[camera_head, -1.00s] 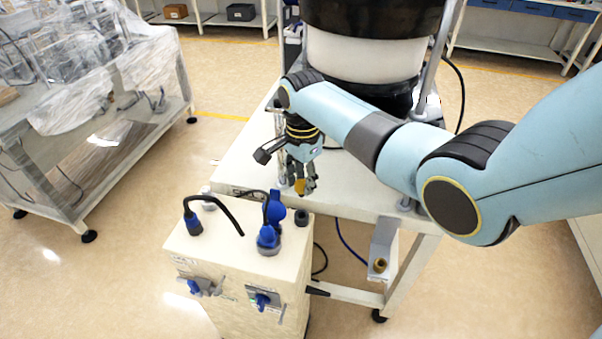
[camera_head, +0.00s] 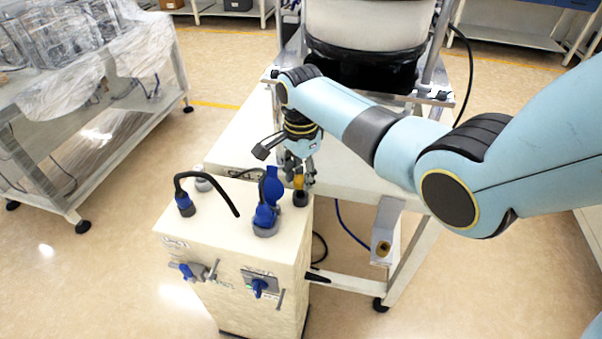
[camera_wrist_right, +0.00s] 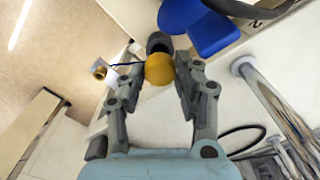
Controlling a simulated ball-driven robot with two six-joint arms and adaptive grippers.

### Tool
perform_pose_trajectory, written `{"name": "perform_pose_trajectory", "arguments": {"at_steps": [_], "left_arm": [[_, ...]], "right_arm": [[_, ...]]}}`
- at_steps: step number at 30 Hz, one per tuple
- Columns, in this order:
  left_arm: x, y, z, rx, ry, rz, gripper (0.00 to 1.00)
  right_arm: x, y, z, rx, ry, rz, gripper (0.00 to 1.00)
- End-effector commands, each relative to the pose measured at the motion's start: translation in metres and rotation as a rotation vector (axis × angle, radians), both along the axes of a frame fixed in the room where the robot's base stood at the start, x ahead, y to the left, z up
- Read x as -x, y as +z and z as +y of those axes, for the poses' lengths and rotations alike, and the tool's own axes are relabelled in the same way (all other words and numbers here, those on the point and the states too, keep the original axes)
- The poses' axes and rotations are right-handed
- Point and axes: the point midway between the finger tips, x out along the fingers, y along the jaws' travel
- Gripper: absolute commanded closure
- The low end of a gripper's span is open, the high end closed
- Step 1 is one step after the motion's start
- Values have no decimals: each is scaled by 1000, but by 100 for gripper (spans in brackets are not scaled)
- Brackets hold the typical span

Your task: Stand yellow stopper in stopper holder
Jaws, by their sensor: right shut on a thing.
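My right gripper (camera_head: 301,176) is shut on the yellow stopper (camera_head: 299,182) and points down over the back right corner of the cream box. The stopper's round yellow top shows between the fingertips in the right wrist view (camera_wrist_right: 159,69). A dark round cup, which looks like the stopper holder (camera_head: 300,199), stands on the box directly below the stopper. It shows just beyond the stopper in the right wrist view (camera_wrist_right: 158,42). I cannot tell whether the stopper's lower end touches the cup or is inside it. My left gripper is not in view.
On the cream box (camera_head: 250,290) a blue plug (camera_head: 265,217) stands close left of the cup, with a raised blue lid behind it. Another blue plug (camera_head: 185,204) with a black cable is farther left. A white table (camera_head: 345,190) lies behind, carrying a large bowl feeder.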

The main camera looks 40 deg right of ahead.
Motion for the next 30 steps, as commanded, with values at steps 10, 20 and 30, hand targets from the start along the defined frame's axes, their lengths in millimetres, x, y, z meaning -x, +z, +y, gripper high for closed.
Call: {"name": "perform_pose_trajectory", "arguments": {"at_steps": [10,20,30], "left_arm": [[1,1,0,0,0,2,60],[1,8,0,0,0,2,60],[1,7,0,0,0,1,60]], "right_arm": [[0,0,0,0,0,0,90],[0,1,0,0,0,0,90],[0,0,0,0,0,0,90]]}}
